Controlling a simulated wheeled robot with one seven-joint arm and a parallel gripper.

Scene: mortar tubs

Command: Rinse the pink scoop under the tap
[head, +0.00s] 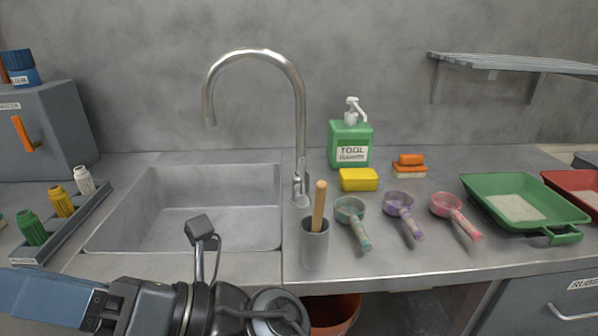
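The pink scoop (448,207) lies on the counter at the right of three scoops. Its bowl is toward the back and its handle points toward the front right. The tap (301,120) is a tall curved metal spout that stands at the sink's right side. Its outlet hangs over the grey sink basin (205,240), and no water shows. My arm crosses the bottom left, in front of the sink. My gripper's fingers cannot be made out, so I cannot tell whether it is open or shut. The pink scoop is well to the right of my arm, with nothing touching it.
A teal scoop (350,209) and a purple scoop (398,203) lie left of the pink one. A grey cup (314,248) with a wooden handle stands by the sink. Behind are a yellow sponge (359,180) and a green soap bottle (349,146). A green tray (490,187) sits right.

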